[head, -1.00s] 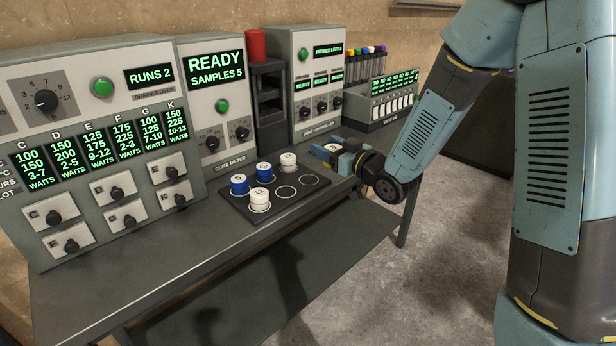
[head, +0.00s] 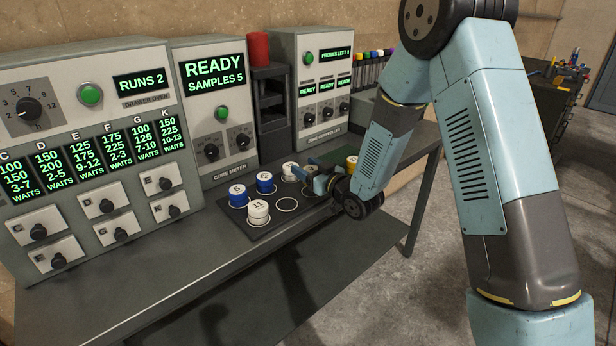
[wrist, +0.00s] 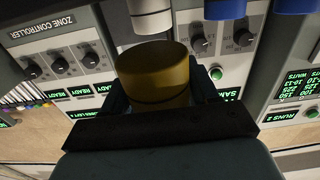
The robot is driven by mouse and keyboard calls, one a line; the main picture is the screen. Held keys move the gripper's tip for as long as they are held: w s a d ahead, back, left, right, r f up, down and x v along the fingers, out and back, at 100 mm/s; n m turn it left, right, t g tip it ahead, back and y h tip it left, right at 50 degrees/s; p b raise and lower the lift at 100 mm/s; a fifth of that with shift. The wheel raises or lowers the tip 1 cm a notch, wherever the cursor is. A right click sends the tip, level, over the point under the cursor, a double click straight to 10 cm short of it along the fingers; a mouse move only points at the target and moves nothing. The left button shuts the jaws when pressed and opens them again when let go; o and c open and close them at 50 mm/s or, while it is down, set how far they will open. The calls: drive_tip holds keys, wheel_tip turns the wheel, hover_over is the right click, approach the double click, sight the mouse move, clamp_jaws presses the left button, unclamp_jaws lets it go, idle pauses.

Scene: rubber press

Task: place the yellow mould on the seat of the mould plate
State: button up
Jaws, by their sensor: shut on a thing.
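My gripper (head: 314,180) is shut on the yellow mould (wrist: 155,72), a mustard cylinder between the fingers in the wrist view. In the head view my gripper hides most or all of it. The dark mould plate (head: 275,223) lies on the bench with blue and white moulds on its ringed seats. An empty ring shows just left of and below my gripper, and another ring is partly hidden by it. My gripper is at the plate's right part, beside the back white mould (head: 290,170). I cannot tell how high the held mould is.
Blue moulds (head: 265,183) and a front white mould (head: 258,210) stand close on the plate. A yellow-topped item (head: 351,162) is behind my wrist. The cure meter (head: 212,110) and zone controller (head: 315,90) back the bench. The bench front is clear.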

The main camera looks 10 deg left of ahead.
drive_tip(key=shift+w+f, duration=0.15)
drive_tip(key=shift+f, duration=0.7)
drive_tip(key=shift+w+f, duration=0.1)
drive_tip(key=shift+f, duration=0.7)
drive_tip(key=shift+f, duration=0.1)
drive_tip(key=o, duration=1.2)
drive_tip(key=v, duration=1.2)
